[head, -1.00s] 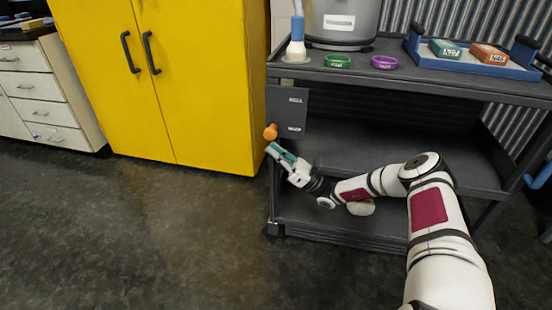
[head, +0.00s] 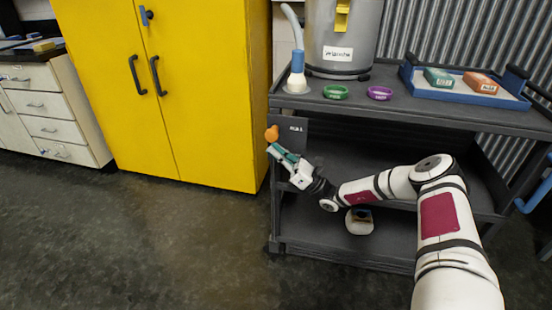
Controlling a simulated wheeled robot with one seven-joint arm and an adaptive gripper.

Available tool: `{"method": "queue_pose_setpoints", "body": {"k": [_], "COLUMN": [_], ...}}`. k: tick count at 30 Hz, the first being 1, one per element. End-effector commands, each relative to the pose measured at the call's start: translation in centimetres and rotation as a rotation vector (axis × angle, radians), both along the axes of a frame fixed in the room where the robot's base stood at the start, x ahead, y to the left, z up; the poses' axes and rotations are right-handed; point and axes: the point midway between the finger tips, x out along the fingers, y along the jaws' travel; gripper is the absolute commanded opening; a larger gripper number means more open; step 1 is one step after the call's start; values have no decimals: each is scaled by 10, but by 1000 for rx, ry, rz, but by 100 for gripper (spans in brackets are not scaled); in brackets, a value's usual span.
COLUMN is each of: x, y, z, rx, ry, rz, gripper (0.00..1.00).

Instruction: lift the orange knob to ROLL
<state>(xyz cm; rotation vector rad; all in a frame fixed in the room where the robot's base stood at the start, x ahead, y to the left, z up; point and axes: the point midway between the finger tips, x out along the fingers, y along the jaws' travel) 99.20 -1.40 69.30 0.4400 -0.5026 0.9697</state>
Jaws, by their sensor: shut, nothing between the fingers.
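The orange knob (head: 272,133) is at the left edge of the dark panel (head: 292,128) on the cart's left end, level with the panel's upper label. That label is too small to read surely, and the panel's lower part is hidden behind my gripper. My gripper (head: 270,149) is shut and empty, with its fingertips just below the knob. They look close to touching it, but I cannot tell contact for certain.
The dark cart (head: 400,118) carries a grey canister (head: 340,35), a blue-handled piece (head: 297,70), green (head: 335,92) and purple (head: 380,93) rings and a blue tray (head: 470,93). A yellow cabinet (head: 205,90) stands left. The floor in front is clear.

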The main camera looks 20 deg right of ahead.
Motion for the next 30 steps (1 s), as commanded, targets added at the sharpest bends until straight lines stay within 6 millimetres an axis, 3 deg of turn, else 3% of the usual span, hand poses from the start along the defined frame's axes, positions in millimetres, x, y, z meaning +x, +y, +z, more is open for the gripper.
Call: {"method": "queue_pose_setpoints", "body": {"k": [3, 16, 24, 30], "x": [0, -1, -10, -31], "y": [0, 1, 10, -22], "z": [9, 4, -38, -59], "rx": [0, 1, 3, 0], "ry": [1, 0, 3, 4], "rz": [1, 0, 8, 4], "gripper": [0, 0, 0, 0]}}
